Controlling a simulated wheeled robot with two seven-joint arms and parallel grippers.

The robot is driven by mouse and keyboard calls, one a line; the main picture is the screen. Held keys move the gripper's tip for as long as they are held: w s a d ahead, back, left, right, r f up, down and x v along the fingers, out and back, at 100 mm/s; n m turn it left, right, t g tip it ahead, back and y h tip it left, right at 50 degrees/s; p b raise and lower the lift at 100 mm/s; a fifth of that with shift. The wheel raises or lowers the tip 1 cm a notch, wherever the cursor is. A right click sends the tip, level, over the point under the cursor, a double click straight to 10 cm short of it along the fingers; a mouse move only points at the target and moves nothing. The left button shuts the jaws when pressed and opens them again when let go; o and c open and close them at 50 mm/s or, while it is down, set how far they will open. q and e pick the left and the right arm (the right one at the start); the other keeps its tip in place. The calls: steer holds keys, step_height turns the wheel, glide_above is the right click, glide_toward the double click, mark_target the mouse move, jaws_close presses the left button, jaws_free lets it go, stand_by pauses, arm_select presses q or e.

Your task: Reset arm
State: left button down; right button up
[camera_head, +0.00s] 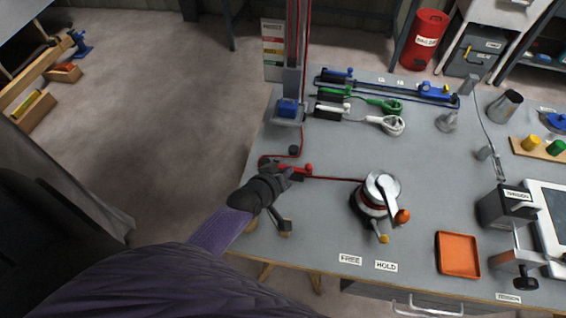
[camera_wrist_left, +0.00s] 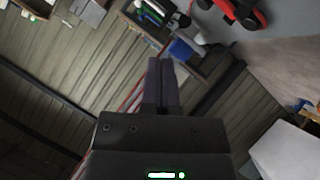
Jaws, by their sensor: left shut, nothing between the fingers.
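My left arm in its purple sleeve comes in from the lower left of the head view. Its dark left gripper (camera_head: 281,175) is over the left edge of the grey workbench (camera_head: 330,225), close to a red rope clutch (camera_head: 301,169). Whether it touches the clutch cannot be told. In the left wrist view the two fingers of the left gripper (camera_wrist_left: 160,65) are together with nothing between them. A red and black part (camera_wrist_left: 240,12), probably the clutch, shows at the top there, apart from the fingertips. My right gripper is not in view.
A red line runs from the clutch to the silver winch (camera_head: 379,188) with an orange-knobbed handle. Green and white-handled tools lie behind. A blue block (camera_head: 288,107) stands by the post. An orange tray (camera_head: 458,254) lies at front right. Open floor lies left of the bench.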

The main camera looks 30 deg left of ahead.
arm_select(q)
steer(key=s+d+r+m+g, duration=0.2)
steer(key=s+r+m+g, duration=0.25)
steer(key=s, duration=0.55)
steer(key=s+d+r+m+g, duration=0.2)
steer(key=s+r+m+g, duration=0.25)
steer(key=s, duration=0.55)
step_height(320, 180, down, 26)
steer(key=s+g+y+b, duration=0.1)
steer(key=s+b, duration=0.1)
steer(key=b, duration=0.6)
steer(key=s+a+f+b, duration=0.1)
steer(key=s+f+b, duration=0.2)
steer(key=s+f, duration=0.3)
steer(key=s+a+f+g+b, duration=0.1)
steer(key=s+a+f+b, duration=0.1)
steer(key=s+f+b, duration=0.2)
steer(key=s+f, duration=0.3)
steer(key=f, duration=0.5)
steer(key=shift+s+a, duration=0.25)
steer(key=shift+s, duration=0.05)
